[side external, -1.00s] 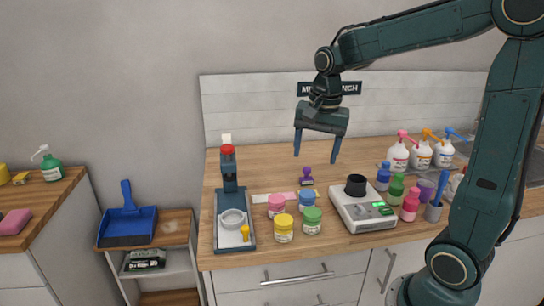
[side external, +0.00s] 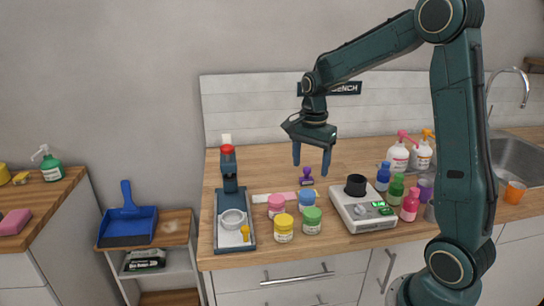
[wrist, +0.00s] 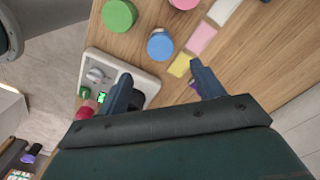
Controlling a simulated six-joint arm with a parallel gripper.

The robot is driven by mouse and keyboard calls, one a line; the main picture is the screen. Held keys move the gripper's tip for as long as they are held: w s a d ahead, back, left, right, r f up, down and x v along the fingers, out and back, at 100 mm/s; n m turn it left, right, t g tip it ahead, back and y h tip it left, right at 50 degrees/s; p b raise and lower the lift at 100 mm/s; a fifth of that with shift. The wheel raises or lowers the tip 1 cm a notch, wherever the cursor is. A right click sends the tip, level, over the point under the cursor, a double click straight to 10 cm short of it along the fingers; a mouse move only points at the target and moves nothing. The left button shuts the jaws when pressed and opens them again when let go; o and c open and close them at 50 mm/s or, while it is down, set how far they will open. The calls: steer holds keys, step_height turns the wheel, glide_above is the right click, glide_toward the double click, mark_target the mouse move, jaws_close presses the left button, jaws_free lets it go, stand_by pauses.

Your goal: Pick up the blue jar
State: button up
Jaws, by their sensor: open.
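The blue jar (side external: 306,199) stands upright on the wooden counter, behind the green jar (side external: 312,220) and right of the pink jar (side external: 275,205). In the wrist view the blue jar (wrist: 160,46) shows from above, ahead of my fingers and roughly between their lines. My gripper (side external: 311,168) is open and empty. It hangs with its fingers pointing down, above and behind the jar, apart from it. Its two fingers also show in the wrist view (wrist: 160,85). A yellow jar (side external: 283,228) stands at the front left of the group.
A white scale (side external: 362,218) with a black cup (side external: 356,185) is right of the jars. A purple stamp-like object (side external: 307,177) stands below my gripper. Several bottles stand to the right.

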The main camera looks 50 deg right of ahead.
mark_target(307, 193)
steer(key=shift+f, duration=3.15)
steer(key=shift+f, duration=0.1)
steer(key=shift+a+f, duration=0.15)
steer(key=shift+f, duration=2.35)
steer(key=shift+w, duration=0.1)
steer(key=c, duration=1.1)
